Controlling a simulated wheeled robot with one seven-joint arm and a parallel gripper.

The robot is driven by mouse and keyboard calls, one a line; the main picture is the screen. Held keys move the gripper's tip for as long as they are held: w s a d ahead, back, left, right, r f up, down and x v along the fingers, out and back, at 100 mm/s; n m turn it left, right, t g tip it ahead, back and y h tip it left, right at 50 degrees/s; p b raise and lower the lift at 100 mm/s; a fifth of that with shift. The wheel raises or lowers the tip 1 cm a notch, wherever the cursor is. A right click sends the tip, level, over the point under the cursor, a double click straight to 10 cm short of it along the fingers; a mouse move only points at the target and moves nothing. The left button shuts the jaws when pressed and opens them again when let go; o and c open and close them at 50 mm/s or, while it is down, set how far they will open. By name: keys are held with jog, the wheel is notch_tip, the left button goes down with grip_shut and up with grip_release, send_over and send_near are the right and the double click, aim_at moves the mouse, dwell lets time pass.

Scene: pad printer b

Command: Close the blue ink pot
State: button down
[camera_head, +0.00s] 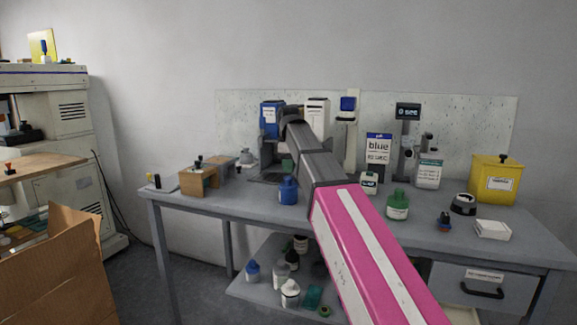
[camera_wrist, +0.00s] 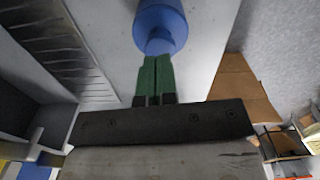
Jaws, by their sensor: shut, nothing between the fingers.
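A blue ink pot (camera_head: 288,192) stands upright on the grey table, just left of my arm in the head view. It has a wide round body and a narrower top. In the wrist view the blue pot (camera_wrist: 160,20) is at the top centre, its narrow end towards my fingers. My gripper (camera_wrist: 157,60) has green fingers, shut together and empty, with their tips at the narrow end of the pot. I cannot tell whether they touch it. In the head view my arm mostly hides the gripper. Whether the pot's lid is on is too small to tell.
A green pot (camera_head: 397,206) stands right of my arm, with a small dark pot (camera_head: 444,222), a black round item (camera_head: 463,204) and a yellow box (camera_head: 495,181). A wooden block (camera_head: 199,181) is at the left.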

jog(key=shift+f, duration=1)
jog(key=shift+r, duration=0.2)
jog(key=shift+r, duration=3.35)
